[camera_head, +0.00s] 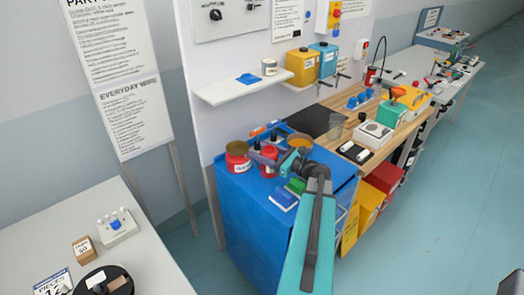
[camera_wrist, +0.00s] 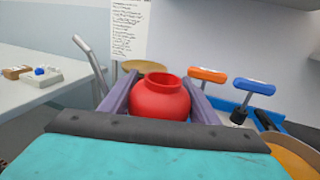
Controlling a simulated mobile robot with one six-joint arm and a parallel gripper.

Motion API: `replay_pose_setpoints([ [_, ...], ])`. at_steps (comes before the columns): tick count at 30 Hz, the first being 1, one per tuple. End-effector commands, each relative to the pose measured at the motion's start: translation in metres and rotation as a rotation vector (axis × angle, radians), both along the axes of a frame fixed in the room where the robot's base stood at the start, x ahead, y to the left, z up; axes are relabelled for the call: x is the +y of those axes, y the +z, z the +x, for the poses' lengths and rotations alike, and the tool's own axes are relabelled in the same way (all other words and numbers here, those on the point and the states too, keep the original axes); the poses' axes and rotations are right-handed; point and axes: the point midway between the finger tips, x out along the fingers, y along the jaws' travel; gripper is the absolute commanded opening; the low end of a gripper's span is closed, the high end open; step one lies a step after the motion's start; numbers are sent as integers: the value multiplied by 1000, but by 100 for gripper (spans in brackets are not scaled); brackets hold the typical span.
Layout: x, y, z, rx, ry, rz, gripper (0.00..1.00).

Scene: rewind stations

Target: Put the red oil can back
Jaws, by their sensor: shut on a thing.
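The red oil can (camera_wrist: 160,98) is a round red vessel with a narrower open neck. It sits between the two purple fingers of my gripper (camera_wrist: 159,82) in the wrist view, with a finger against each side. In the head view the red oil can (camera_head: 269,168) is at the blue cabinet's top, partly covered by my gripper (camera_head: 264,157). I cannot tell whether it touches the surface below.
Another red can (camera_head: 238,160) with a label and brownish top stands at left on the blue cabinet (camera_head: 240,205). Orange- and blue-handled tools (camera_wrist: 208,75) stand behind. A white shelf (camera_head: 240,88) hangs above. A blue-and-white box (camera_head: 284,199) lies near the front edge.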

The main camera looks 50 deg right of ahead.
Motion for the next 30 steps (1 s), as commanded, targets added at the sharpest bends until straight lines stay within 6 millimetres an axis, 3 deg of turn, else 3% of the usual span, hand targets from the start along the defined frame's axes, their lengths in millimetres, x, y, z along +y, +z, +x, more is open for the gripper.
replay_pose_setpoints([
  [12, 0, -3, 0, -1, 0, 0, 21],
  [13, 0, -4, 0, 0, 0, 0, 57],
  [16, 0, -3, 0, 0, 0, 0, 74],
  [30, -1, 0, -2, 0, -1, -1, 74],
])
